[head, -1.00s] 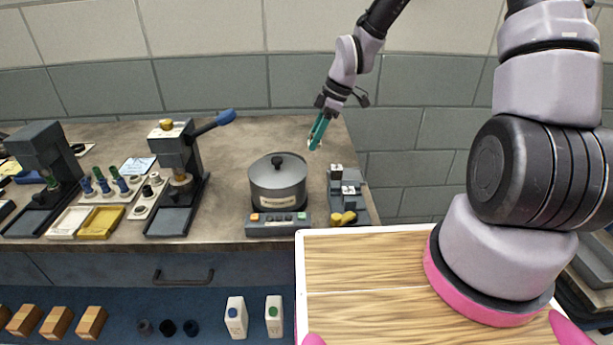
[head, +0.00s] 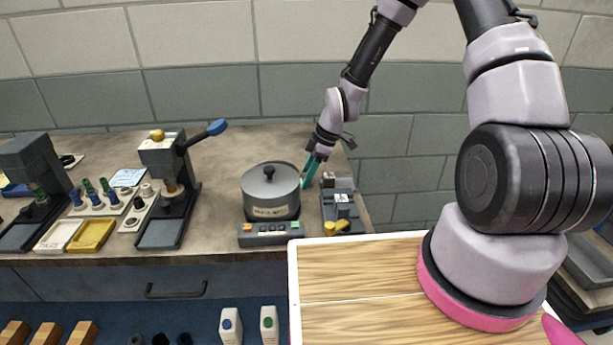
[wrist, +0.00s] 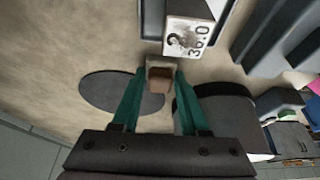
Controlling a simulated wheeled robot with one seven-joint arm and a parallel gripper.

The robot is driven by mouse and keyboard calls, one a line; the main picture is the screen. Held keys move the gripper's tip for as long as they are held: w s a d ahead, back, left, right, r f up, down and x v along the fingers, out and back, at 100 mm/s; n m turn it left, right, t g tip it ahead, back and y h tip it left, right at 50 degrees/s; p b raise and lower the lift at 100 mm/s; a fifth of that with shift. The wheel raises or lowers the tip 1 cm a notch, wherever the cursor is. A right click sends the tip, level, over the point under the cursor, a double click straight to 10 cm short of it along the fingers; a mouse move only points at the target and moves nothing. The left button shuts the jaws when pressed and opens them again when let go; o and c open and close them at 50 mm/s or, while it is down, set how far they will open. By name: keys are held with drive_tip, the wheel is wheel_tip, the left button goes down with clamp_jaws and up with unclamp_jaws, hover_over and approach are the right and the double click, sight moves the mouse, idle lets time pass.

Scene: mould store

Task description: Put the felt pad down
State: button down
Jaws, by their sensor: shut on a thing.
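My gripper (head: 308,172) has teal fingers and hangs over the back right of the bench, just right of the lidded grey pot (head: 270,192). In the wrist view my gripper (wrist: 160,84) is shut on a small pale and brown block-like piece (wrist: 159,80), which I take to be the felt pad. In the head view the piece is too small and covered to make out. A flat dark grey disc (wrist: 100,91) lies on the bench beside the left finger in the wrist view. I cannot tell whether the held piece touches the bench.
A small grey device (head: 343,208) stands right of the pot; its block marked 36.0 (wrist: 190,30) is close to the fingertips in the wrist view. The pot's control base (head: 270,234) is at the front. A lever press (head: 170,190) stands left. Bare bench (head: 222,165) lies between.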

drive_tip(key=shift+f, duration=0.1)
drive_tip(key=shift+c, duration=2.1)
unclamp_jaws()
drive_tip(key=s+d+r+m+t+h, duration=0.1)
drive_tip(key=d+r+m, duration=0.3)
drive_tip(key=r, duration=0.6)
drive_tip(key=s+d+r+m+t+h, duration=0.1)
drive_tip(key=d+r+m, duration=0.1)
drive_tip(key=d+r, duration=0.7)
drive_tip(key=s+d+r+m+t, duration=0.2)
drive_tip(key=s+d+r+m, duration=0.1)
drive_tip(key=s+r+m, duration=0.5)
drive_tip(key=s+d+r+m+t, duration=0.3)
drive_tip(key=s+r+m, duration=0.5)
drive_tip(key=r, duration=0.6)
drive_tip(key=shift+r+h, duration=0.3)
drive_tip(key=shift+w, duration=0.1)
